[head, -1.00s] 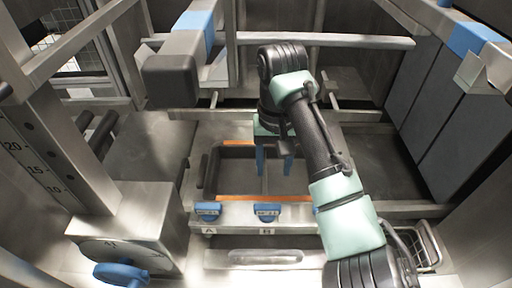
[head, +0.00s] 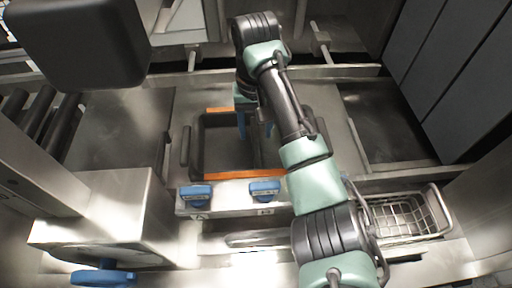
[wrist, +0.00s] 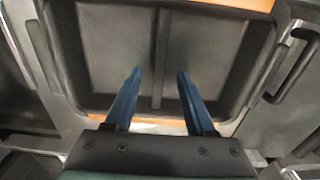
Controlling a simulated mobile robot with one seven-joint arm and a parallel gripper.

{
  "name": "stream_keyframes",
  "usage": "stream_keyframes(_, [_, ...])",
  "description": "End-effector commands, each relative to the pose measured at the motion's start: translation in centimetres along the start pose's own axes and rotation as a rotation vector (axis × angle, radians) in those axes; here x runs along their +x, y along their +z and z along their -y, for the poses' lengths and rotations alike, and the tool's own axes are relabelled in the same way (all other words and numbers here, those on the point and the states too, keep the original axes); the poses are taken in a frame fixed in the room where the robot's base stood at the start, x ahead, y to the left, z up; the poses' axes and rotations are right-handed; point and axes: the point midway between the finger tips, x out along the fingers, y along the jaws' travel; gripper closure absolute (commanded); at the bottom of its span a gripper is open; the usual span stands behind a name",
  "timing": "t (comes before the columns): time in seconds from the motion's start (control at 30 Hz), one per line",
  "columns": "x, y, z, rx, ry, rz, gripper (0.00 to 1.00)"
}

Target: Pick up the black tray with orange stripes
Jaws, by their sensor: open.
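The black tray with orange stripes (head: 218,150) sits in a metal surround in the middle of the head view. Its orange stripes run along its far and near edges, and side handles show. In the wrist view the tray (wrist: 115,50) fills most of the picture, with a raised divider down its middle. It looks empty. My gripper (wrist: 155,75) is open, with two blue fingers apart and nothing between them. The fingers point at the tray's inside, one on each side of the divider line. In the head view my gripper (head: 254,128) is over the tray's right part, partly hidden by my arm.
Two blue labelled knobs (head: 196,192) (head: 264,188) are on the panel in front of the tray. A wire basket (head: 405,215) is at right. A metal box with a blue knob (head: 102,277) stands at left. A dark padded block (head: 78,42) hangs at upper left.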

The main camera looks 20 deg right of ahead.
Motion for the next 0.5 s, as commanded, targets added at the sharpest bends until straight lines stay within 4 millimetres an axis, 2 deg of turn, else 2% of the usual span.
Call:
stream_keyframes(0.3, [4.3,0.1,-0.1,0.0,0.001,0.004,0.45])
stream_keyframes(0.5, [5.0,0.1,-0.1,0.0,0.0,0.001,0.45])
